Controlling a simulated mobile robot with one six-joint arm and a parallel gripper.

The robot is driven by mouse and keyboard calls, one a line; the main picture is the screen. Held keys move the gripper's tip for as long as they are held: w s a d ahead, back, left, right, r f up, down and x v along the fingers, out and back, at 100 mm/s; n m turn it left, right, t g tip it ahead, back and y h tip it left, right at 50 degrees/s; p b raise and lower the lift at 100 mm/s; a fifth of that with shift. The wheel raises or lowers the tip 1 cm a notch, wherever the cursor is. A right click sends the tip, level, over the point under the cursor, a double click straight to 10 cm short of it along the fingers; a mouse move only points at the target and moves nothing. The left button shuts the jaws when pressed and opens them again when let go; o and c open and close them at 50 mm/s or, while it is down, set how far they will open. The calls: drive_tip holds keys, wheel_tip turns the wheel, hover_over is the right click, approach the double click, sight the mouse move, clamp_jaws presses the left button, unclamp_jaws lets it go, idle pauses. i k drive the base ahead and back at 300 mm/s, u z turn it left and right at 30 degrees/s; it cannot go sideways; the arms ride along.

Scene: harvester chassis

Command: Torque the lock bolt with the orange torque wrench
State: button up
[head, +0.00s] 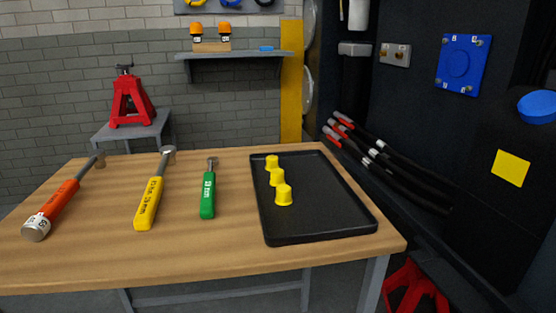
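The orange torque wrench (62,197) lies at the left end of the wooden workbench (180,259). Its white-labelled grey end points to the near left, and its metal head lies toward the back edge. A yellow wrench (149,203) and a shorter green wrench (208,195) lie to its right, apart from it. I cannot tell which bolt is the lock bolt. A blue plate (459,64) with corner bolts is on the dark chassis panel at the upper right. A small grey bracket (395,54) with two bolt heads is left of it. My gripper is not in view.
A black tray (328,228) with yellow caps (283,195) sits on the bench's right side. Black hoses (400,176) with red ends run along the chassis beside it. A red jack stand (130,99) stands behind the bench. Bare wood lies between the wrenches.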

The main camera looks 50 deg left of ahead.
sight(52, 207)
drive_tip(key=u, duration=3)
drive_tip(key=k, duration=0.95)
drive_tip(key=i, duration=0.95)
drive_tip(key=u, duration=0.1)
